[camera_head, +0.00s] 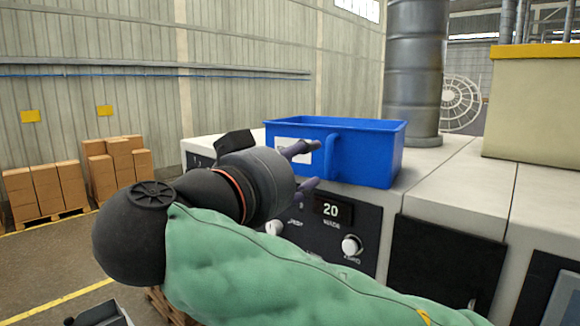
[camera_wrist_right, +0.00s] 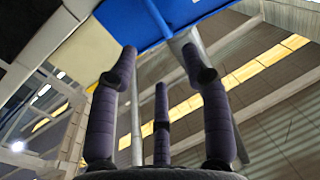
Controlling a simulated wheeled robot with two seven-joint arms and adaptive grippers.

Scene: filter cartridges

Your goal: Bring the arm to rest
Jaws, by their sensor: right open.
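My right arm in its green sleeve reaches across the front of the head view. My right gripper (camera_head: 311,165) is open, with nothing seen between its fingers. Its fingers point at the front left of a blue bin (camera_head: 372,158); the upper finger overlaps the bin's label in the picture, and I cannot tell whether they touch. In the right wrist view the spread dark fingers of the right gripper (camera_wrist_right: 160,68) stand below part of the blue bin (camera_wrist_right: 145,22). The inside of the bin is mostly hidden. My left gripper is not in view.
The bin stands on a white machine top (camera_head: 455,187) with a dial panel (camera_head: 350,225) below it. A large metal pipe (camera_head: 415,65) and a beige box with a yellow rim (camera_head: 530,105) stand behind. Stacked cartons (camera_head: 45,188) are on the floor far left.

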